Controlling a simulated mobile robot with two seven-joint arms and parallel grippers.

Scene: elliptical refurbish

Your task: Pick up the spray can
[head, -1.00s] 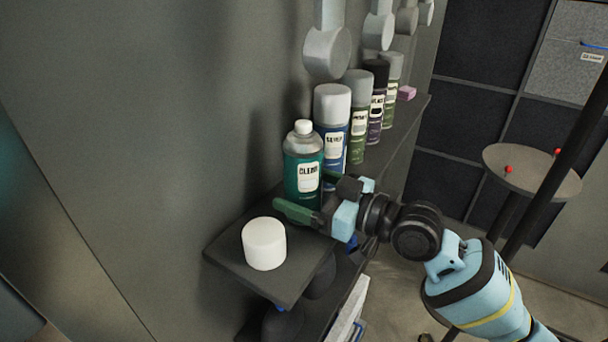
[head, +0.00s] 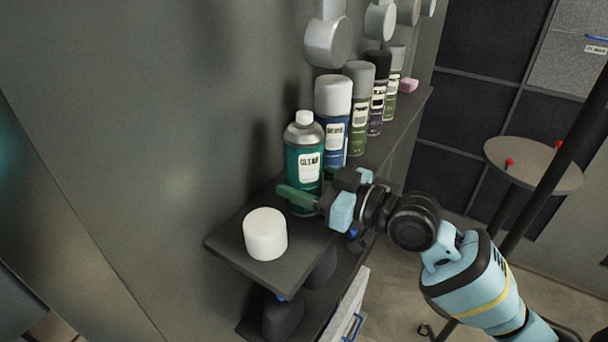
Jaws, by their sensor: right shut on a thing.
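A teal spray can (head: 303,165) with a small white top and a white label stands upright near the front end of the dark shelf (head: 262,270). My right gripper (head: 308,193) reaches in from the right and is shut on the lower part of this can. One green finger crosses in front of the can; the other is mostly hidden behind it. I cannot see a gap between the can's base and the shelf. My left gripper is not in view.
A white cylinder (head: 265,235) stands on the shelf's front end, close to the green finger. Several cans, including a blue one (head: 333,125), line up just behind the teal can. Grey round fixtures (head: 327,42) hang above. A round table (head: 535,165) stands at right.

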